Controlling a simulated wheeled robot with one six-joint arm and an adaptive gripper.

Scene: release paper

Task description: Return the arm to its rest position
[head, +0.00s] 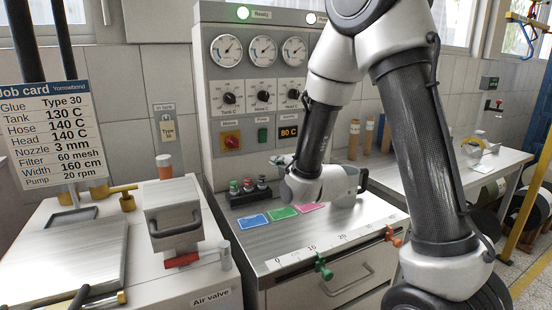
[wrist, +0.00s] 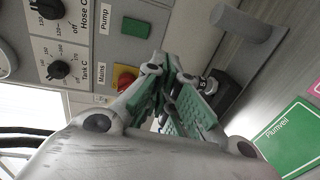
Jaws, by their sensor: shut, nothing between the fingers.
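My gripper (head: 280,160) is partly hidden by the wrist and points towards the control panel (head: 262,75). In the wrist view my gripper (wrist: 180,95) has its green-padded fingers drawn together, with nothing held between them. The red and yellow mains switch (wrist: 125,78) shows just beyond the fingers; it also shows in the head view (head: 231,140).
Blue (head: 253,221), green (head: 282,213) and pink cards lie in front. A scale with green (head: 324,268) and orange clamps edges the worktop. The glue tank (head: 172,215) stands left; a side table (head: 480,165) stands right.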

